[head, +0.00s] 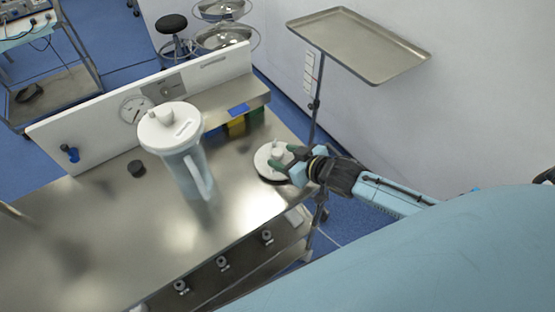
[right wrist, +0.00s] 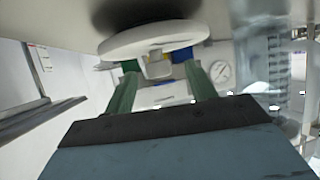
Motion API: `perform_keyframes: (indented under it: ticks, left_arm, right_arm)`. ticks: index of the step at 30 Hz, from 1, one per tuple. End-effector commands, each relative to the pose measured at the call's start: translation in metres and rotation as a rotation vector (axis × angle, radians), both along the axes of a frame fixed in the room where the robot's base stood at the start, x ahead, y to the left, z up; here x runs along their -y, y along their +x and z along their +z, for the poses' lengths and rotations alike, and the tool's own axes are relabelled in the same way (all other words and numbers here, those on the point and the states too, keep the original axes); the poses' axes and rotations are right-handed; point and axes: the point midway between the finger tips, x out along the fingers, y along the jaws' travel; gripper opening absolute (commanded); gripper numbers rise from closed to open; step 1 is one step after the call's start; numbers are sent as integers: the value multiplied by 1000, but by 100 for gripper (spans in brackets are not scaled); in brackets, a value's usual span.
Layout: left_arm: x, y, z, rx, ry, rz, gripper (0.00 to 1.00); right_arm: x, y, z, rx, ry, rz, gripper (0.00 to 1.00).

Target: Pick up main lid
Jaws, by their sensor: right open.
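A round white lid (head: 264,163) with a raised knob lies flat on the steel table, at its right end. In the right wrist view the lid (right wrist: 135,42) appears upside down, with its knob (right wrist: 159,68) between the green fingers. My right gripper (head: 284,158) is open at the lid, its fingers on either side of the knob with gaps showing. I cannot tell whether a finger touches the lid. A tall translucent canister (head: 190,172) with a handle and a white top (head: 170,127) stands upright left of the lid. My left gripper is not in view.
The steel table (head: 110,235) has bare room at its front left. A small black knob-like piece (head: 136,168) lies left of the canister. A white panel with a gauge (head: 134,108) and a shelf with coloured boxes (head: 237,127) run along the back. A tray stand (head: 360,45) is behind.

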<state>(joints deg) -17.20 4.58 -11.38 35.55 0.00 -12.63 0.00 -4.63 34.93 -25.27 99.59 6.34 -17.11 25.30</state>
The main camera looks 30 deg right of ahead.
Motion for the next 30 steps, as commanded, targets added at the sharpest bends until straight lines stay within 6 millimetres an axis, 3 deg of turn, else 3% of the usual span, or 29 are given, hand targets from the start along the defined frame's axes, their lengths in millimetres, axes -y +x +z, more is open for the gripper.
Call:
perform_keyframes:
  ticks: [6,16,27,30]
  left_arm:
    - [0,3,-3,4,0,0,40]
    - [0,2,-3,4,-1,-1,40]
    - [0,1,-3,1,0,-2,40]
    - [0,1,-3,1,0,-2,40]
  right_arm:
    - [-7,26,-10,1,0,0,56]
    - [-9,29,-12,0,-1,0,55]
    - [-9,29,-12,0,-1,0,6]
    - [-9,29,-12,1,-1,0,5]
